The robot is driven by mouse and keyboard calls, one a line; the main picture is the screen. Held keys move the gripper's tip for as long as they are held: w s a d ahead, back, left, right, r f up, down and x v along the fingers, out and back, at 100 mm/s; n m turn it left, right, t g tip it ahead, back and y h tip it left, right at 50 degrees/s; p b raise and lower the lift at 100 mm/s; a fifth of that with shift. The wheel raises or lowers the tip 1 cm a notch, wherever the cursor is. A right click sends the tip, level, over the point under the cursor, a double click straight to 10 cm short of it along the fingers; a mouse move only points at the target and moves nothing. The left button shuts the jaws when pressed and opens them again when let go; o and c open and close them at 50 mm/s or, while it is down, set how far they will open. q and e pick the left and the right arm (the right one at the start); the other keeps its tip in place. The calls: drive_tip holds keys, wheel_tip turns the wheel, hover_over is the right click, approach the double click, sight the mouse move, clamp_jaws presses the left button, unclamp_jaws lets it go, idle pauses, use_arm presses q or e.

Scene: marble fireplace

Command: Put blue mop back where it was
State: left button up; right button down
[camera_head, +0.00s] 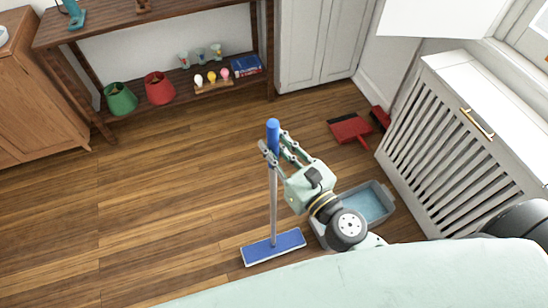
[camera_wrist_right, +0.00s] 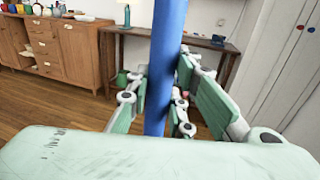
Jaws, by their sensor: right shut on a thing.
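The blue mop (camera_head: 273,205) stands nearly upright in the head view. Its flat blue head (camera_head: 273,247) is at floor level and its blue grip is at the top. My right gripper (camera_head: 277,150) is shut around the handle just below the top. The right wrist view also shows the blue handle (camera_wrist_right: 164,65) running between the two fingers of the right gripper (camera_wrist_right: 158,100). My left gripper is not in view.
A grey-blue tub (camera_head: 388,193) sits on the floor beside my right arm. A red dustpan (camera_head: 350,128) lies behind it. A white slatted cabinet (camera_head: 455,150) bounds the right side. A wooden shelf (camera_head: 190,97) with lampshades stands at the back. The left floor is clear.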

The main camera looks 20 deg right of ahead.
wheel_tip(320, 180, down, 3)
drive_tip(key=shift+f+b, duration=0.1)
drive_tip(key=shift+b, duration=1.05)
drive_tip(key=c, duration=1.6)
unclamp_jaws()
drive_tip(key=shift+o, duration=0.2)
